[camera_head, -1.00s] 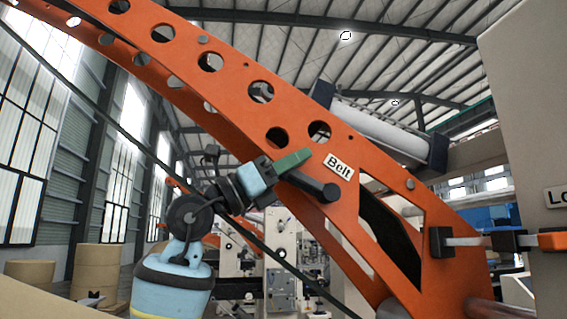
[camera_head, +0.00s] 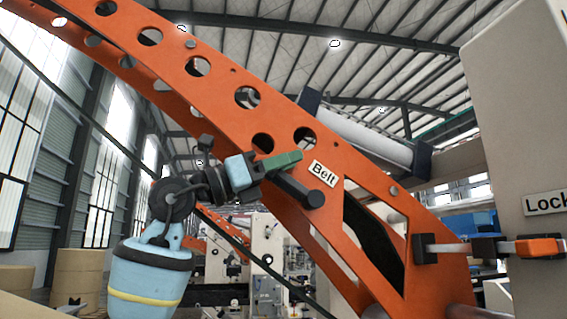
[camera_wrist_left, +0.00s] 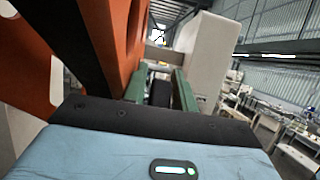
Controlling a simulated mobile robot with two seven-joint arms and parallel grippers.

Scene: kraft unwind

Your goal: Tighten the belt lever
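The belt lever (camera_head: 296,189) is a short black bar with a round end on the orange arm (camera_head: 205,92), just below and left of the white "Belt" label (camera_head: 323,173). My left gripper (camera_head: 284,163) has green fingers and lies just above the lever in the head view, its tips pointing right towards the label. In the left wrist view the two green fingers (camera_wrist_left: 160,88) stand apart. A black part, likely the lever (camera_wrist_left: 160,93), shows between them; whether they touch it I cannot tell. My right gripper is not in view.
A beige panel (camera_head: 515,110) with a partly cut-off "Lock" label (camera_head: 545,203) stands at the right. An orange-tipped lever (camera_head: 538,247) sits below that label. A pale roller (camera_head: 370,137) lies behind the orange arm. Brown paper rolls (camera_head: 78,275) stand at the far left.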

